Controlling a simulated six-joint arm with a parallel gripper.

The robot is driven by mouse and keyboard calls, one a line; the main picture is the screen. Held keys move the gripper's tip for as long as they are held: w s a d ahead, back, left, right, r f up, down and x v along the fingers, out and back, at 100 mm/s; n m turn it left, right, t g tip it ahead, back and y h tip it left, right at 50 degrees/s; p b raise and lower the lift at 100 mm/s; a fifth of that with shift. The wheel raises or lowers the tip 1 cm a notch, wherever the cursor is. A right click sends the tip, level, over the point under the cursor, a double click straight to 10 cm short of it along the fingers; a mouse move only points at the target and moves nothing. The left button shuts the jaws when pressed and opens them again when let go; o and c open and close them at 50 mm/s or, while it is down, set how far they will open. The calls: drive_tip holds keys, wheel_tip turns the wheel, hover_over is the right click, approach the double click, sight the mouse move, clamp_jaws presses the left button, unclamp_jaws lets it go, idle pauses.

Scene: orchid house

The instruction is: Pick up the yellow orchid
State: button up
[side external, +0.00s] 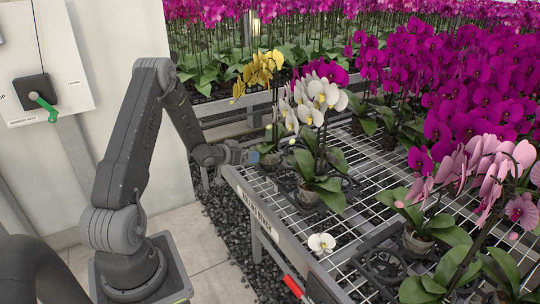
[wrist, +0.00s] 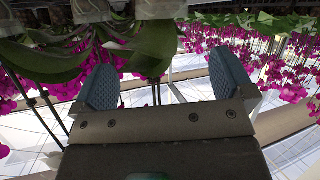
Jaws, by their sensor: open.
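The yellow orchid (side external: 262,70) stands toward the back left end of the wire-mesh bench in the side view. Its blooms rise above my gripper (side external: 250,156), and its lower part is partly hidden behind the white orchid's flowers. My gripper is low at the bench's left edge, close beside the plant's base. In the wrist view, which is upside down, my gripper (wrist: 163,68) shows two blue ribbed pads spread wide apart. Green leaves (wrist: 150,48) hang near and partly between them, with pots at the top edge. I cannot tell whether the pads touch the plant.
A white orchid (side external: 320,98) stands just right of my gripper, its leaves close by. Pink orchids (side external: 495,165) and magenta orchids (side external: 430,70) crowd the right. A fallen white bloom (side external: 321,243) lies on the bench (side external: 305,232). A wall panel with a green lever (side external: 45,104) is at left.

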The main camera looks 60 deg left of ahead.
sight(266, 151)
drive_tip(key=x, duration=0.7)
drive_tip(key=shift+w+f, duration=0.15)
drive_tip(key=shift+w, duration=0.25)
drive_tip(key=shift+a+x, duration=0.2)
drive_tip(key=shift+x, duration=2.3)
drive_tip(key=shift+c, duration=0.2)
